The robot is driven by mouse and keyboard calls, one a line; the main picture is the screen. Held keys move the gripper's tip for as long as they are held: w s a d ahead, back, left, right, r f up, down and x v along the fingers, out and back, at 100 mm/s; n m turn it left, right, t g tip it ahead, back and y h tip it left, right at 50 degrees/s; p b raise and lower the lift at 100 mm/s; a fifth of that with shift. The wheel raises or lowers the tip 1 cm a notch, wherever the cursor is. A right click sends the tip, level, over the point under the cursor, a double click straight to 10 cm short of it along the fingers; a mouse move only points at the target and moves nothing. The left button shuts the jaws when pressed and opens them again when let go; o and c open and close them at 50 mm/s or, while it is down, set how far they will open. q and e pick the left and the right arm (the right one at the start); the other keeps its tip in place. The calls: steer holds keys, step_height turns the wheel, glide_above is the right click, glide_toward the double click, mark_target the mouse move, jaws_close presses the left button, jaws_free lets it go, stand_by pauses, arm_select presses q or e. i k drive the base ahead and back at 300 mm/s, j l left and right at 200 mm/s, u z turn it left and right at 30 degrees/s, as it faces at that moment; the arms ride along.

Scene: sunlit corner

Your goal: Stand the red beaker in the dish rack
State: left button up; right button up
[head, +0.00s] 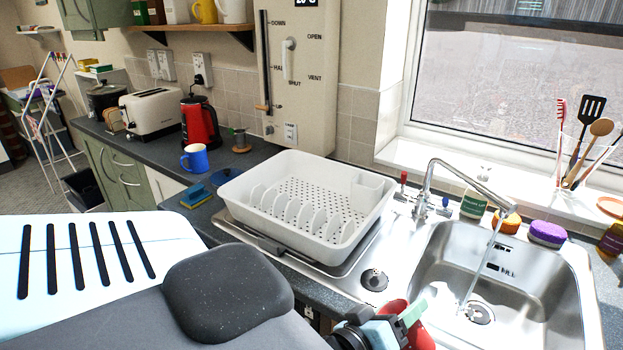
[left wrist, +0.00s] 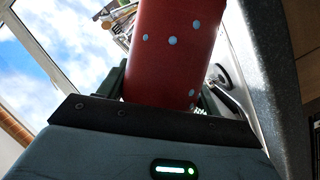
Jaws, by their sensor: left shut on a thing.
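The red beaker (head: 421,338) shows at the bottom of the head view, partly hidden by my left gripper (head: 405,320). In the left wrist view the red beaker (left wrist: 172,50) has pale blue dots and fills the space between the fingers of my left gripper (left wrist: 165,92), which is shut on it. In the head view the beaker is in front of the sink's near edge, to the right of and nearer than the dish rack. The white dish rack (head: 232,205) stands on the drainer and looks empty, with upright dividers and a holed floor. My right gripper is not in view.
The steel sink (head: 520,290) is right of the rack, with the tap (head: 470,175) running. A blue mug (head: 195,158), a blue sponge (head: 196,194) and a red kettle (head: 200,122) stand left of the rack.

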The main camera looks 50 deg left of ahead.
mark_target(293, 184)
steer(key=k+j, duration=0.65)
steer(key=j, duration=0.3)
steer(key=k+j, duration=0.35)
steer(key=k+j+u, duration=0.1)
steer(key=k+j, duration=0.25)
steer(key=j, duration=0.2)
